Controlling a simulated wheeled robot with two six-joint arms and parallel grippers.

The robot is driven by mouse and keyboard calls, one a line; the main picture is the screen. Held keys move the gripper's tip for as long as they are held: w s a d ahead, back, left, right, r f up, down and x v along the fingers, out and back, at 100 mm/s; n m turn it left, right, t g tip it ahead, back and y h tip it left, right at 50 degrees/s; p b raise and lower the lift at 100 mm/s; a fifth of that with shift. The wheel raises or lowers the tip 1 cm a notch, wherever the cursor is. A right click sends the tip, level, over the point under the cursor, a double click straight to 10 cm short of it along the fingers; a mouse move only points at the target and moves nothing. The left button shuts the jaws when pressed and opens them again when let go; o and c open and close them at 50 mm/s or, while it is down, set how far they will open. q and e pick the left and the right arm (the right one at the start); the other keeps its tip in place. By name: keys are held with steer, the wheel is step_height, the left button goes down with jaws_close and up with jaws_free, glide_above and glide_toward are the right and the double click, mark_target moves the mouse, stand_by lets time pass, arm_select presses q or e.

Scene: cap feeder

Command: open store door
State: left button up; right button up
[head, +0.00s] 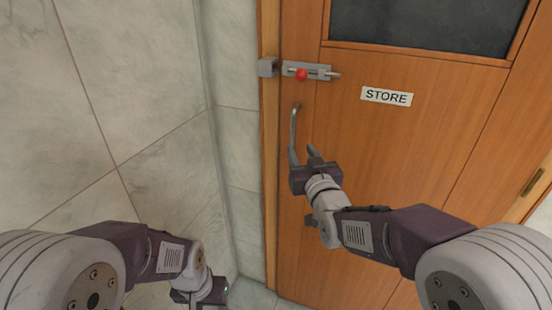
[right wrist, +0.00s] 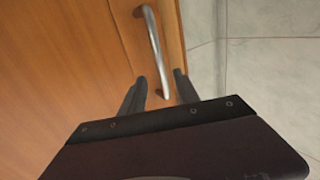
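The wooden store door (head: 360,160) has a "STORE" sign (head: 386,96) and looks shut in its frame. A bolt (head: 320,73) with a red knob (head: 302,75) sits near its left edge. The bolt's rod sticks out to the right, and I see none of it crossing to the grey keeper (head: 267,67) on the frame. My right gripper (head: 302,154) is open at the lower part of the metal door handle (head: 293,128). In the right wrist view the handle (right wrist: 152,40) shows between the spread fingers (right wrist: 160,85). My left gripper (head: 200,291) is low left, its fingers not clear.
A marble-tiled wall (head: 130,90) stands to the left of the door frame (head: 269,180). A dark window pane (head: 430,22) fills the door's upper part. A brass hinge (head: 533,182) is at the right edge. A strip of tiled floor (head: 250,295) shows at the bottom.

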mark_target(293, 140)
steer(key=x, duration=0.6)
steer(key=p+x, duration=0.1)
steer(key=x, duration=0.1)
steer(key=shift+w+a+f, duration=0.2)
steer(key=shift+w+f, duration=0.15)
steer(key=shift+w, duration=0.05)
jaws_close()
stand_by(1.1)
